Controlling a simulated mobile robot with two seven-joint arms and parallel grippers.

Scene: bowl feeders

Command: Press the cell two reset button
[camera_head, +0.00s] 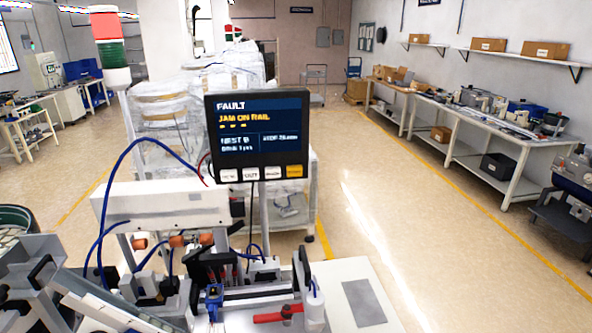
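A dark display panel (257,137) stands on a post at the centre of the head view. Its screen reads "FAULT" and "JAM ON RAIL", with smaller text below. A row of buttons runs along its lower edge: several white ones (251,174) and a yellow one (294,171) at the right end. The button labels are too small to read surely, and I cannot tell which cell the panel belongs to. I can make out neither my left nor my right gripper. Nothing visibly touches the buttons.
Below the panel is a machine with a white housing (160,205), blue hoses and a red handle (278,314). Grey metal parts (35,262) crowd the lower left. A red-and-green signal tower (108,45) stands at left. A workbench (470,140) lines the right wall; open floor (440,240) lies before it.

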